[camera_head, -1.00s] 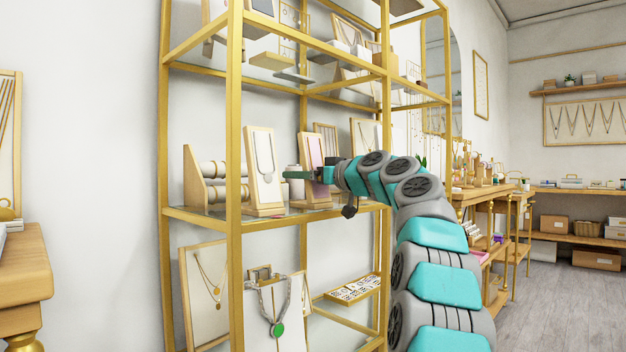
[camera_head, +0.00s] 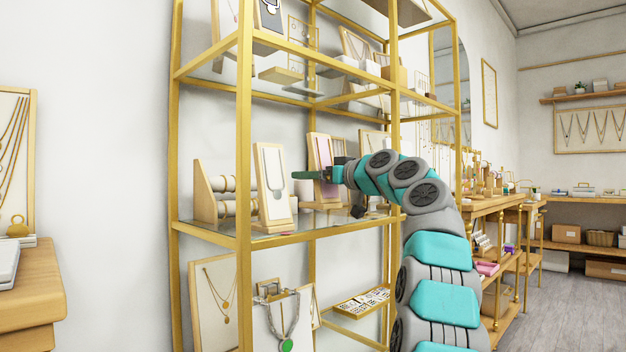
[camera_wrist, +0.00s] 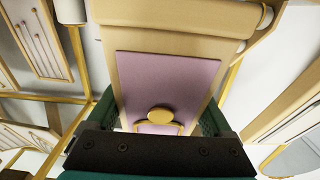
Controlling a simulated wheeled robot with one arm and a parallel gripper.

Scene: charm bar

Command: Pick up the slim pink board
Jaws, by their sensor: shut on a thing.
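The slim pink board (camera_head: 326,158) is an upright panel with a pale wooden frame and foot, in the middle of the gold shelf unit. In the wrist view its pink face (camera_wrist: 165,82) with a round gold piece lies between the fingers. My gripper (camera_head: 308,175) is shut on the board's sides; it also shows in the wrist view (camera_wrist: 160,112). The board's foot appears slightly above the glass shelf (camera_head: 310,222). Part of the board is hidden behind my gripper.
A white necklace board (camera_head: 271,183) stands close on the left, with a wooden bracelet stand (camera_head: 205,192) beyond it. A gold post (camera_head: 245,130) rises in front. A shelf with small boxes is above (camera_head: 330,98). A tray (camera_head: 362,299) lies below.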

